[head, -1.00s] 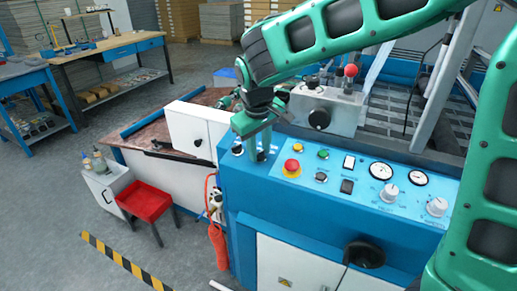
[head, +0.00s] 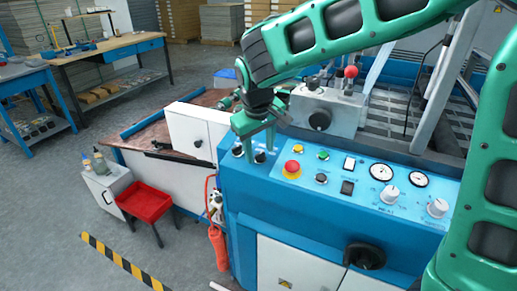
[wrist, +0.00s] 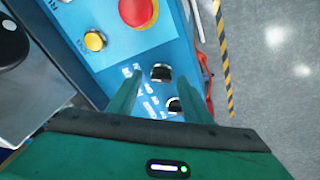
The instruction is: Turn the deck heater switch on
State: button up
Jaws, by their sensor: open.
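The blue machine's control panel (head: 335,184) has two black rotary switches at its left end, a left one (head: 237,151) and a right one (head: 260,157). I cannot read which label says deck heater. My gripper (head: 260,148) points down over this end with its fingers spread around the right switch. In the wrist view, one black switch (wrist: 160,73) sits between the open fingertips (wrist: 160,80). The other switch (wrist: 174,105) shows lower, nearer the palm. Whether a finger touches a switch cannot be told.
A red emergency button (head: 292,165) on a yellow base stands just right of my gripper. A yellow button (wrist: 95,41) is near it in the wrist view. Further right are gauges (head: 381,172) and white knobs (head: 389,194). A white box (head: 190,130) stands at the left.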

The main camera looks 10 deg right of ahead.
jog(key=shift+r, duration=0.1)
jog(key=v, duration=1)
jog(key=shift+r, duration=0.25)
